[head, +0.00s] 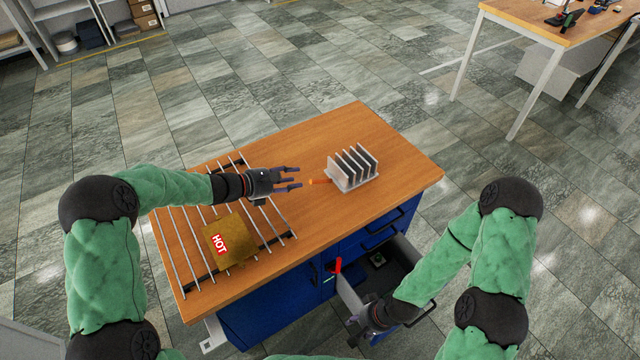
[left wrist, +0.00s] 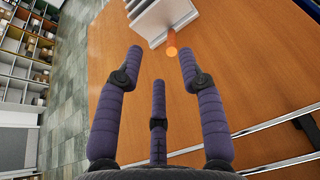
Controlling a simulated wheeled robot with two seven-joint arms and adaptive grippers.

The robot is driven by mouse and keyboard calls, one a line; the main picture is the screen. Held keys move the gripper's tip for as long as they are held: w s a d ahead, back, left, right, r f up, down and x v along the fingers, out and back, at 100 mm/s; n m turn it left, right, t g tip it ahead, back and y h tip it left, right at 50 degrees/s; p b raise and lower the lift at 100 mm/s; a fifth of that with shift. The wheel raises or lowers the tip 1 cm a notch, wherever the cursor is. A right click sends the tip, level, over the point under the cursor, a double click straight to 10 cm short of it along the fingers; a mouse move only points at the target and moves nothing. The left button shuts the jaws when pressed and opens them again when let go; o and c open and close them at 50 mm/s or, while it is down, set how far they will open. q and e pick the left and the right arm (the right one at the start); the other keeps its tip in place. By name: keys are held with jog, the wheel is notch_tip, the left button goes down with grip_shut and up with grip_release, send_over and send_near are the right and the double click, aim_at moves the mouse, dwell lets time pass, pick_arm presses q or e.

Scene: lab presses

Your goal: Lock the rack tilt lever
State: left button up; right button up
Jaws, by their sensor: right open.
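A light grey rack (head: 352,171) with several upright fins stands on the wooden worktop. A short orange lever (head: 320,181) sticks out from its left side. My left gripper (head: 297,177) is open and empty, its fingers pointing right at the lever with a small gap. In the left wrist view, my left gripper (left wrist: 162,65) has its three fingers spread. The lever's round orange end (left wrist: 172,52) shows just beyond the fingertips, near the rack's base (left wrist: 163,18). My right gripper (head: 356,333) is low by the open drawer; it is open, its fingers partly hard to make out.
A wire grid (head: 178,237) lies on the worktop's left part, with a brown block labelled HOT (head: 232,240) on it. An open drawer (head: 405,257) juts from the blue cabinet (head: 270,305). The worktop behind and right of the rack is clear.

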aim_at(320, 180)
pick_arm(q)
notch_tip(320, 180, down, 3)
jog(key=shift+f+b, duration=0.1)
jog(key=shift+b, duration=1.1)
jog(key=shift+w+d, duration=0.1)
jog(key=b+x, duration=0.3)
jog(key=x, duration=0.7)
jog(key=shift+w+d, duration=0.15)
jog(key=shift+d, duration=0.05)
grip_shut()
